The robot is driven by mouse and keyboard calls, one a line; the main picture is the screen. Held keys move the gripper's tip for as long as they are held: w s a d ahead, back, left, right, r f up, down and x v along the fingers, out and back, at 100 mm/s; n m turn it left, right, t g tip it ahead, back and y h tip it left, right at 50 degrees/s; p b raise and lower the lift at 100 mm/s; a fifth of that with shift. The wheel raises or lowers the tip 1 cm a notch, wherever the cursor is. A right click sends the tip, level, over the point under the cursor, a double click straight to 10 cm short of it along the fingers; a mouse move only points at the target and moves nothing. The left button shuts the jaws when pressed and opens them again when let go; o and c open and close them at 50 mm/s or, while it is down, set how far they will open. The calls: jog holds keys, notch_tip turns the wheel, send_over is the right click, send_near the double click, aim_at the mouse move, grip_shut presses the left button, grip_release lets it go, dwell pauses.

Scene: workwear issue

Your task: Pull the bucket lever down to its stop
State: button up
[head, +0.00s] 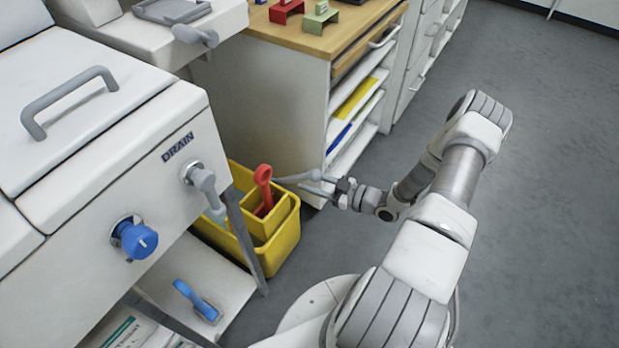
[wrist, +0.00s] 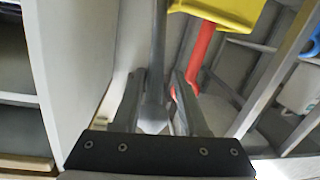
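The yellow bucket (head: 283,240) stands on the floor beside the white cabinet with the DRAIN label, and its edge shows at the top of the wrist view (wrist: 228,8). The grey bucket lever (head: 292,178) sticks out from it to the right, roughly level, with a rounded knob at its end. In the wrist view the lever (wrist: 158,60) runs down between my two fingers, its knob near the palm. My gripper (head: 318,186) is around the lever's end, with narrow gaps showing beside it; the fingers look open. Firm contact is not visible.
A red handle (head: 263,185) stands up in the bucket. The cabinet carries a grey drain lever (head: 204,184) and a blue knob (head: 136,240). A shelf unit (head: 352,105) stands just behind my gripper. The floor at right is clear.

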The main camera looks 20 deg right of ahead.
jog(key=shift+o, duration=0.8)
jog(key=shift+w+r, duration=0.1)
jog(key=shift+w, duration=0.05)
jog(key=shift+d, duration=0.1)
jog(key=p+v, duration=0.4)
jog(key=v, duration=1.3)
